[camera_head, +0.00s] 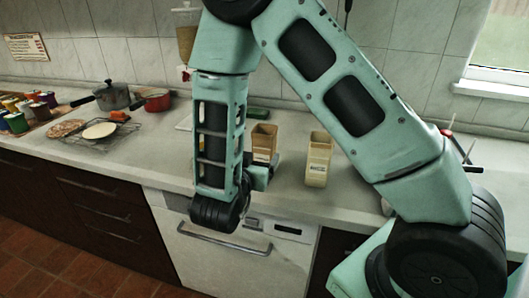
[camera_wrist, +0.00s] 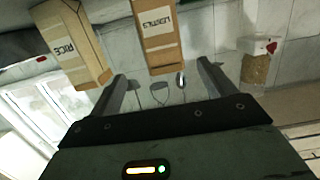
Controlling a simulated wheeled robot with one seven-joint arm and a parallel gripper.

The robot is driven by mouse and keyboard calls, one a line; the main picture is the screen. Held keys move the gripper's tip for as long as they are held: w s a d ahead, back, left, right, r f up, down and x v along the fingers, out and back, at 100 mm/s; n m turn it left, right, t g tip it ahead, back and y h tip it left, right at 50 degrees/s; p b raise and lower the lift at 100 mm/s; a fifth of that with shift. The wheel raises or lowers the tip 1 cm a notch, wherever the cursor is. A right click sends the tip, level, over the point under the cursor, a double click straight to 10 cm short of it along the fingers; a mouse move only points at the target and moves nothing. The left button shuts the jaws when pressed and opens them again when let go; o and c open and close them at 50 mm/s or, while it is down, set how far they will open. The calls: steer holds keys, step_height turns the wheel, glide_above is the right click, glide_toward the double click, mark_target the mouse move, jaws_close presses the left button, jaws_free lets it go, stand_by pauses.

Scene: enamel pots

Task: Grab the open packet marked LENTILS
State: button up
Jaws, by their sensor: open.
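The packet marked LENTILS (camera_wrist: 158,42) is a tan, box-shaped packet, seen upside down in the wrist view, ahead of my gripper (camera_wrist: 160,70). The gripper is open and empty. The packet lies in line with the gap between the fingers, its near end about level with the fingertips in the picture; contact cannot be told. In the head view this packet (camera_head: 265,137) stands upright with an open top on the counter, its lower part hidden behind my gripper (camera_head: 262,175). The similar packet marked RICE (camera_wrist: 72,47) stands to its right in the head view (camera_head: 318,165).
The dark-fronted counter (camera_head: 285,180) has a grey pot (camera_head: 113,97), a red pot (camera_head: 155,102), a wire rack with flatbreads (camera_head: 100,131) and several small jars at the left. A dispenser (camera_head: 187,40) hangs on the tiled wall. RICE stands close beside LENTILS.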

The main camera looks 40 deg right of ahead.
mark_target(263, 145)
steer(key=p+x, duration=0.1)
steer(key=x, duration=0.5)
steer(key=shift+p+x, duration=0.8)
steer(key=shift+x, duration=1.7)
steer(key=shift+w+a+r, duration=0.1)
steer(key=shift+w+a, duration=0.05)
steer(key=shift+w, duration=0.05)
steer(key=c, duration=1.3)
